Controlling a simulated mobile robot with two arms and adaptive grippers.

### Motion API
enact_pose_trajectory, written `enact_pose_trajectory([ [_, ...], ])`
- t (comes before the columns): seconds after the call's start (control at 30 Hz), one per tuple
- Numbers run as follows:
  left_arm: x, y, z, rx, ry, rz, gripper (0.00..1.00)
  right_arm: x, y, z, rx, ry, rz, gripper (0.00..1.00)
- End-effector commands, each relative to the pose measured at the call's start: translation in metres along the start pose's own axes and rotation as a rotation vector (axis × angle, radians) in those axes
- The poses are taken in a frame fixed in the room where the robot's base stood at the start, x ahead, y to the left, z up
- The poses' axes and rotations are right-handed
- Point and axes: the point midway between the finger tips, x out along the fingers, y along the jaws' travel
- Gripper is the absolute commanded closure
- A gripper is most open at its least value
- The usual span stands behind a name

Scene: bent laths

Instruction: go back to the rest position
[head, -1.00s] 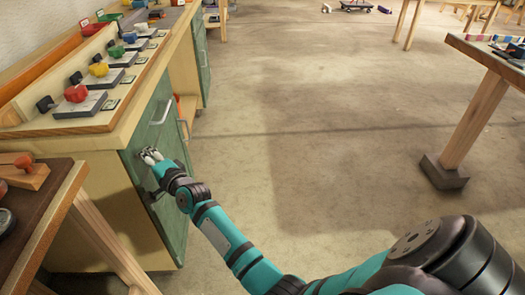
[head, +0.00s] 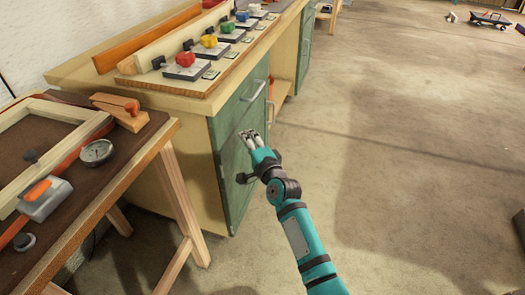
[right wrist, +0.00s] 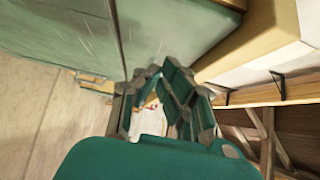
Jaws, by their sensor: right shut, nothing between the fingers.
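My right gripper (head: 249,137) is at the end of the teal arm, in front of the green cabinet door (head: 236,190) in the head view. It is shut and holds nothing. I cannot tell whether the fingertips touch the door. In the right wrist view the gripper's fingers (right wrist: 162,88) show close to a green panel (right wrist: 185,30). My left gripper is not in view.
The cabinet has a drawer with a metal handle (head: 254,91) and a wooden top with several coloured-knob blocks (head: 186,67). A brown table (head: 143,137) with a gauge (head: 96,152) stands at left.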

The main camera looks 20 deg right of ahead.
Motion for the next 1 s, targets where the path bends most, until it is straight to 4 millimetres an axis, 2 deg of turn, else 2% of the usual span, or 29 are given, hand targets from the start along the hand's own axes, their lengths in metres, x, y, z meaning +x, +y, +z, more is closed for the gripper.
enact_pose_trajectory([
  [0.1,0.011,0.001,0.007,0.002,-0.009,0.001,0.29,-0.023,-0.001,0.0,0.0,0.0,0.002,1.0],
  [0.3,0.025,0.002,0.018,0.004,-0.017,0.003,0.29,-0.054,0.0,-0.001,-0.002,0.001,0.001,1.0],
  [0.57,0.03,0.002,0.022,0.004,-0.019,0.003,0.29,-0.067,-0.001,-0.001,-0.001,0.001,-0.001,1.0],
  [0.67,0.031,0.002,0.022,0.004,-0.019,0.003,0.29,-0.069,0.007,0.0,-0.023,-0.005,0.019,1.0],
  [0.77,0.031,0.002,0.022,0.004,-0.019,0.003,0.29,-0.08,0.04,0.005,-0.117,-0.032,0.101,1.0],
  [0.87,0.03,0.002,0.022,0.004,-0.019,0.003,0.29,-0.105,0.096,0.014,-0.288,-0.097,0.247,1.0],
  [1.0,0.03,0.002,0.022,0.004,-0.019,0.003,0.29,-0.163,0.186,0.022,-0.58,-0.249,0.486,1.0],
])
